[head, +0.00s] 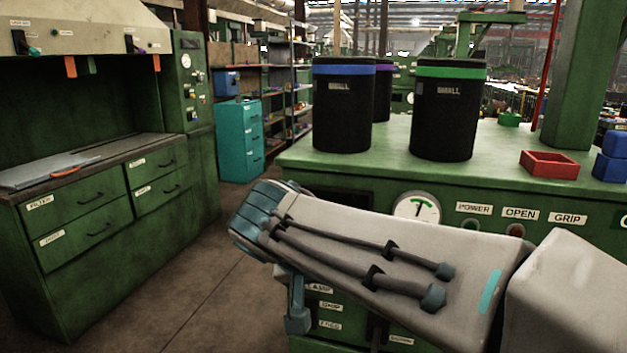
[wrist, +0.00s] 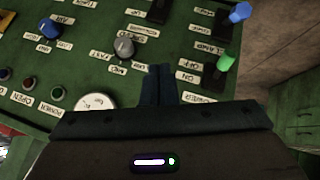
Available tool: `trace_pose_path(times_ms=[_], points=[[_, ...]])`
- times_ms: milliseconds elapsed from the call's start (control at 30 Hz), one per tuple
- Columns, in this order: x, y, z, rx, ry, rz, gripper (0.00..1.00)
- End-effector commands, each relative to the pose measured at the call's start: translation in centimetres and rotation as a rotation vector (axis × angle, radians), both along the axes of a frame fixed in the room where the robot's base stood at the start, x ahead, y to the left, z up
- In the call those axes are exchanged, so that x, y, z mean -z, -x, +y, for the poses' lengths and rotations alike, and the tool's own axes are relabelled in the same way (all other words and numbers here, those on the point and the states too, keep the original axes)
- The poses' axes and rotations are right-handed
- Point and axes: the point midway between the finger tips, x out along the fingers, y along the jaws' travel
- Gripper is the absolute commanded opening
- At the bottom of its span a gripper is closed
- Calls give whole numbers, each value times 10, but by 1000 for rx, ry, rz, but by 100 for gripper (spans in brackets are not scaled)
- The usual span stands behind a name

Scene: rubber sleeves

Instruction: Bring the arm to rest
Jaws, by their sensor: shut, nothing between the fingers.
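My arm reaches in from the right in the head view, in front of the green machine. My gripper shows in the wrist view (wrist: 160,72), its two dark fingers together with nothing between them, in front of the machine's control panel (wrist: 85,75). In the head view the fingers are mostly hidden; a blue-grey part of my wrist end hangs at the arm's left end. I cannot tell the exact gap between the fingertips and the panel.
Black sleeves with a blue band (head: 343,110) and a green band (head: 447,115) stand on the green machine top (head: 400,152); a purple-banded one is behind. A red tray (head: 549,164) and blue blocks (head: 612,158) lie right. A drawer bench (head: 90,220) stands left, with open floor (head: 215,275) between.

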Motion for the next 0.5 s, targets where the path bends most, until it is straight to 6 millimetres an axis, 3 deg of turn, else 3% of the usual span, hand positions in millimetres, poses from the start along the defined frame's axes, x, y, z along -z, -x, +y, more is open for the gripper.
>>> trace_pose_path(times_ms=[33, 200, 300, 500], points=[[-13, 7, -22, 7, -12, 57, 0], [-9, 38, -72, -21, -92, 230, 0], [-9, 59, -95, -38, -164, 296, 0], [-9, 94, -119, -66, -303, 344, 0]])
